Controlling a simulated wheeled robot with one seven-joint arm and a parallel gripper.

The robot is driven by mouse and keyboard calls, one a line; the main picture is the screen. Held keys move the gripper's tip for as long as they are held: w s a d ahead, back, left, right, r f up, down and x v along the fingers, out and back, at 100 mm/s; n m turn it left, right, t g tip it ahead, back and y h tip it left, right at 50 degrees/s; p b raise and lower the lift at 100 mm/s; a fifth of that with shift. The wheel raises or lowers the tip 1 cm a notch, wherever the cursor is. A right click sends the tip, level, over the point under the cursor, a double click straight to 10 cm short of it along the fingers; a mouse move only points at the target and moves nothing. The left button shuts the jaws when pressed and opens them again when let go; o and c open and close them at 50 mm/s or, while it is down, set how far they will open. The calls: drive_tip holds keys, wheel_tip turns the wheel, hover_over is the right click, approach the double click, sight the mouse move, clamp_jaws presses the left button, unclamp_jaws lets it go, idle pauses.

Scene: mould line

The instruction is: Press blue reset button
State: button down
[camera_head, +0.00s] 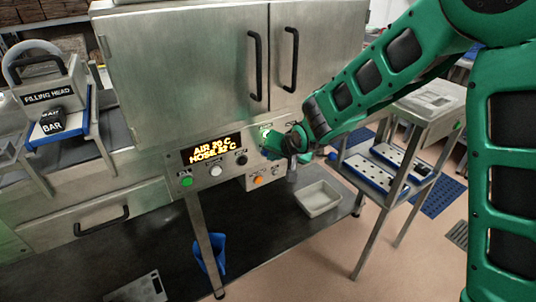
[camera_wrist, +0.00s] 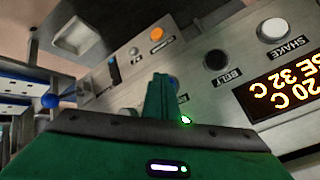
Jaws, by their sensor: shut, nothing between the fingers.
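A blue button in the panel's upper row shows as a sliver beside my fingertips in the wrist view (camera_wrist: 174,81). Most of it is hidden behind the fingers, and its label cannot be read. My gripper (camera_wrist: 160,78) is shut and empty, its tips pointing at the panel over this button. I cannot tell whether they touch it. In the head view my gripper (camera_head: 284,146) is at the right part of the control panel (camera_head: 228,174), and its fingertips are hard to make out.
The panel holds an amber display (camera_head: 213,150), a green button (camera_head: 186,181), a white SHAKE button (camera_wrist: 273,30), a black BELT button (camera_wrist: 216,60) and an orange button (camera_wrist: 157,34). A blue ball knob (camera_wrist: 47,101) is at left in the wrist view. A cabinet (camera_head: 180,60) stands above.

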drive_tip(key=shift+s+d, duration=0.25)
drive_tip(key=shift+s, duration=0.15)
drive_tip(key=shift+s+d, duration=0.75)
drive_tip(key=shift+s, duration=0.3)
drive_tip(key=shift+s+d, duration=0.7)
drive_tip(key=shift+s, duration=0.35)
drive_tip(key=s+d+r+m+g+h, duration=0.1)
drive_tip(key=s+d+r+h, duration=0.15)
drive_tip(key=d, duration=0.65)
drive_tip(key=s+d+r+g+h, duration=0.1)
drive_tip(key=s+d, duration=0.3)
drive_tip(key=d, duration=0.6)
drive_tip(key=s+d+r+m+g+h, duration=0.1)
drive_tip(key=s+d+r, duration=0.15)
drive_tip(key=d, duration=0.65)
drive_tip(key=s+d+m+g, duration=0.1)
drive_tip(key=s+d, duration=0.2)
drive_tip(key=s, duration=0.5)
drive_tip(key=s+d+r+g, duration=0.1)
drive_tip(key=s+d, duration=0.3)
drive_tip(key=s, duration=0.5)
drive_tip(key=s+d+r+m+g, duration=0.1)
drive_tip(key=s+d+g, duration=0.1)
drive_tip(key=s, duration=0.6)
drive_tip(key=shift+s+d+r+m+g, duration=0.2)
drive_tip(key=shift+d+m+g, duration=0.15)
drive_tip(key=shift+d, duration=0.45)
drive_tip(key=shift+y, duration=0.25)
